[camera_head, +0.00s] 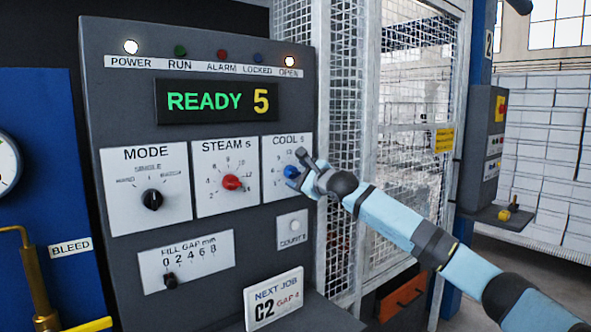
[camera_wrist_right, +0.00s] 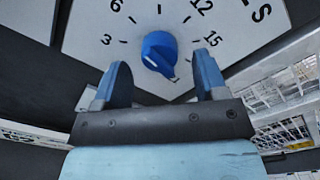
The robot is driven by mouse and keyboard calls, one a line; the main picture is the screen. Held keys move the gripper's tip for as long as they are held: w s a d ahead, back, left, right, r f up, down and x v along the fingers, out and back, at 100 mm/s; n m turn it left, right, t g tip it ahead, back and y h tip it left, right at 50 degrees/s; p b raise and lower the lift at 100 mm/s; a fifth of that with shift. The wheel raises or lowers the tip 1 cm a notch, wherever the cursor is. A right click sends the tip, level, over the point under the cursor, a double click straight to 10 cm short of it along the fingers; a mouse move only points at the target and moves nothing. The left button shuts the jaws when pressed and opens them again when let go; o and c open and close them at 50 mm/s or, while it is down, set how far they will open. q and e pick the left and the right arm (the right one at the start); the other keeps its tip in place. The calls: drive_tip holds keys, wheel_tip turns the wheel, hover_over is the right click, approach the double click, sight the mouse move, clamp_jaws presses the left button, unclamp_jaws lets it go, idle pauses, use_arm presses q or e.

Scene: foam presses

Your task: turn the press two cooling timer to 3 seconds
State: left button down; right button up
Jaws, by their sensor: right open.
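The blue cooling timer knob (camera_head: 290,171) sits on the white COOL s dial plate (camera_head: 279,145) at the panel's right side. My right gripper (camera_head: 298,170) is open at the knob, coming from the right. In the right wrist view, the knob (camera_wrist_right: 159,52) lies ahead of and between the two spread fingers (camera_wrist_right: 160,62), which do not grip it. The dial (camera_wrist_right: 90,45) there shows 3 and 6 at left, 12 and 15 at right. A light mark on the knob points to the lower right, away from 3. My left gripper is out of view.
The display (camera_head: 217,101) reads READY 5. The red STEAM s knob (camera_head: 231,182) and black MODE knob (camera_head: 152,199) are to the left. A COUNT button (camera_head: 292,226) and NEXT JOB card (camera_head: 273,298) lie below. Mesh guarding (camera_head: 345,120) stands right of the panel.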

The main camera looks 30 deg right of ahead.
drive_tip(key=shift+w+a, duration=0.1)
drive_tip(key=shift+w, duration=0.85)
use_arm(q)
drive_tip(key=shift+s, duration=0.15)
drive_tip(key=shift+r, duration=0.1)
use_arm(e)
drive_tip(key=shift+c, duration=0.2)
